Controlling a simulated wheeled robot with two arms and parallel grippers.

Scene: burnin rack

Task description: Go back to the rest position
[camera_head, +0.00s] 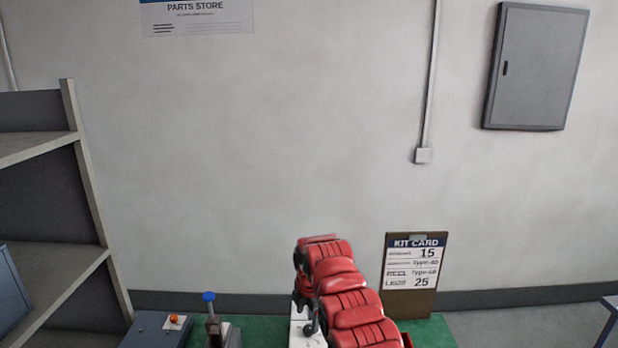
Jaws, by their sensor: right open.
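My right arm comes in from the lower right as a chain of red segments. Its dark right gripper (303,303) hangs at the far end, pointing down over a white object (300,338) on the bench. The gripper is open, and I see nothing held in it. Its fingertips are small and partly hidden, so I cannot tell whether they touch the white object. My left gripper is not in view.
A green mat (432,332) covers the bench. A blue-knobbed fixture (210,320) and a box with an orange button (173,321) stand left of my arm. A kit card board (411,285) stands behind. Shelving (85,190) is at left. The space above the bench is clear.

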